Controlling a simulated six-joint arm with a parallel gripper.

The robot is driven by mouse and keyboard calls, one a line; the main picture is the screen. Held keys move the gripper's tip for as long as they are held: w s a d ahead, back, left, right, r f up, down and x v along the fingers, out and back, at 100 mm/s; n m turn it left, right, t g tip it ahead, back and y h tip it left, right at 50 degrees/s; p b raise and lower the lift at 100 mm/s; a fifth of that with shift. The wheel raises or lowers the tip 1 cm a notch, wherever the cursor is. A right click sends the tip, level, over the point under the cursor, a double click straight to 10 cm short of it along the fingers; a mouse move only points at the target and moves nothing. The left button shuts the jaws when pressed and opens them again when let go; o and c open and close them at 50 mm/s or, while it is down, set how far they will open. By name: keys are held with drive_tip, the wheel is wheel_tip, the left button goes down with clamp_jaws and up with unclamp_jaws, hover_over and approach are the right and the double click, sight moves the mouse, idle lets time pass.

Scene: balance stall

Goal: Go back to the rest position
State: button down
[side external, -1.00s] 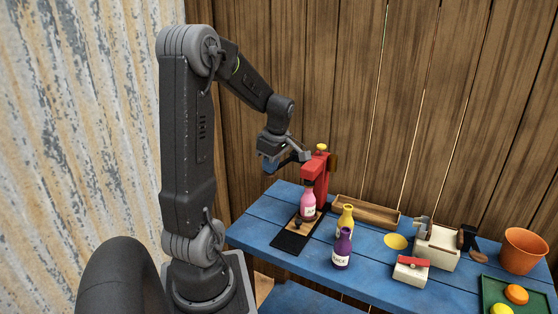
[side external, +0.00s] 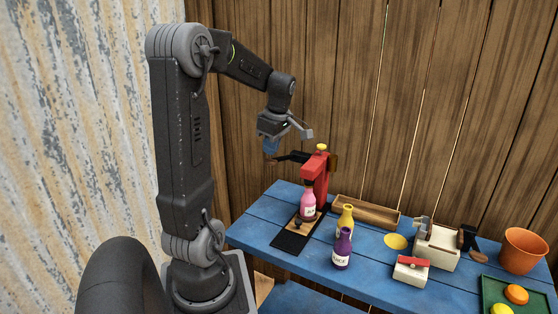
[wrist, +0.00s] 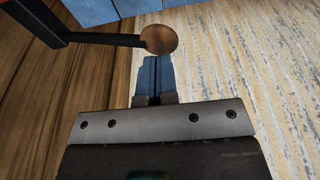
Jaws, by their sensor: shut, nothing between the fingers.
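My gripper (side external: 268,147) hangs above the left end of the blue table, with its blue fingers pointing down. In the wrist view the fingers (wrist: 153,72) are together with nothing between them. Close to the fingertips is the round brown knob (wrist: 159,39) on a black lever (wrist: 105,38). The lever (side external: 293,156) reaches left from the red press (side external: 315,179). I cannot tell whether the fingertips touch the knob. A pink bottle (side external: 308,204) stands upright in the press, on its dark base (side external: 288,242).
A yellow bottle (side external: 346,216) and a purple bottle (side external: 342,249) stand on the blue table (side external: 262,222). A plank wall stands behind; corrugated metal is at left.

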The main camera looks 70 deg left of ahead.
idle(0.3)
drive_tip(key=w+d+r+m+t, duration=0.2)
drive_tip(key=d+m, duration=0.4)
drive_tip(key=d, duration=0.2)
drive_tip(key=w+d+r+m+t, duration=0.1)
drive_tip(key=w+d+r+m, duration=0.1)
drive_tip(key=d+m, duration=0.55)
drive_tip(key=s+d+m+t, duration=0.2)
drive_tip(key=d+m, duration=0.4)
drive_tip(key=d, duration=0.2)
drive_tip(key=s+d+m+t+h, duration=0.1)
drive_tip(key=s+d+m+t, duration=0.1)
drive_tip(key=d+m, duration=0.5)
drive_tip(key=shift+s+d+f+h, duration=0.2)
drive_tip(key=shift+s+d+h, duration=0.1)
drive_tip(key=shift+s+d, duration=0.35)
